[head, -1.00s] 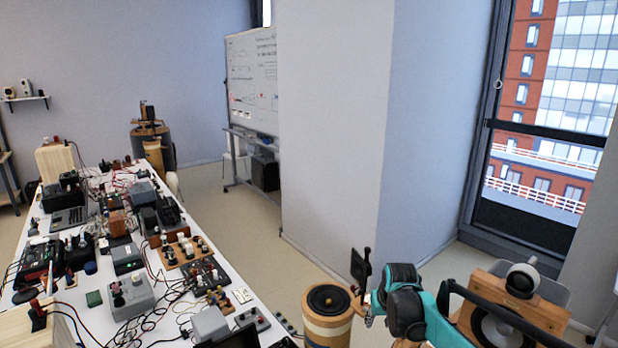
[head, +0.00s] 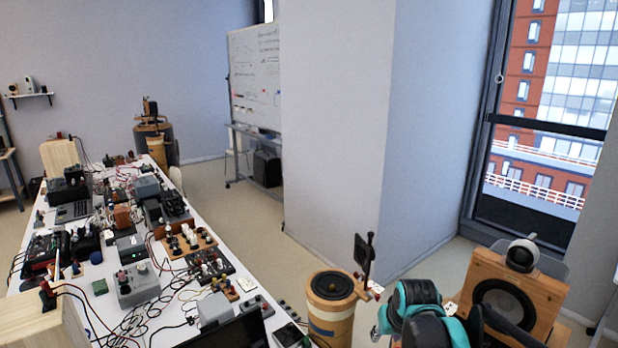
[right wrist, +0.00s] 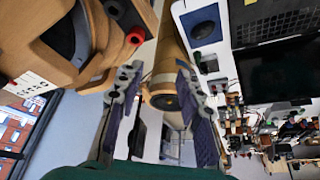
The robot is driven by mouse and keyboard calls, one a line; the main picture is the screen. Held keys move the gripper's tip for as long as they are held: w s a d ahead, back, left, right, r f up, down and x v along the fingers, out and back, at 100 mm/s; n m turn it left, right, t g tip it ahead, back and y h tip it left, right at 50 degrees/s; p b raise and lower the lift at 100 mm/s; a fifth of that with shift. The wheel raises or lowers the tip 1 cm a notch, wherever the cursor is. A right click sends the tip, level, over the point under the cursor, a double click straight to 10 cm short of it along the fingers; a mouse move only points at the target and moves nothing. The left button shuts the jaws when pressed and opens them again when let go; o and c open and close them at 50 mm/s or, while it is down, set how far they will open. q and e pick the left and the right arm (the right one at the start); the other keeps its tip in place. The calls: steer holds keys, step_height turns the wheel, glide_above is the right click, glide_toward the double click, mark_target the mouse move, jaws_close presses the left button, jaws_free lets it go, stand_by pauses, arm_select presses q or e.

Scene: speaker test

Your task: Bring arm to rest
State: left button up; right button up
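My right arm (head: 410,308), teal and black, is at the lower right of the head view, between a round cylindrical speaker and a square wooden speaker. Only a small part of its gripper shows there, low at the arm's left. In the right wrist view my right gripper (right wrist: 158,75) has its two fingers spread wide apart with nothing held. The cylindrical speaker shows between and beyond the fingers, not gripped. My left gripper is in no view.
The wooden speaker (head: 510,290) stands close to the right of my arm. The cylindrical speaker (head: 331,315) stands close to its left. A long white table (head: 180,335) crowded with electronics and cables runs along the left. A wall column (head: 335,130) stands behind; open floor lies by the whiteboard (head: 255,80).

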arm_select(q)
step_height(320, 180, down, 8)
steer(key=b, duration=0.7)
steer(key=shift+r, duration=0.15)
arm_select(e)
steer(key=s+f+t, duration=0.1)
steer(key=s+f, duration=0.4)
steer(key=s, duration=0.5)
steer(key=s+a+f+t, duration=0.1)
steer(key=s+f, duration=0.4)
steer(key=s, duration=0.6)
steer(key=shift+s+f, duration=0.15)
steer(key=shift+s, duration=0.05)
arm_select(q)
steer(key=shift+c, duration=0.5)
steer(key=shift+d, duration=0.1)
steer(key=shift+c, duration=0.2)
arm_select(e)
steer(key=shift+d, duration=0.1)
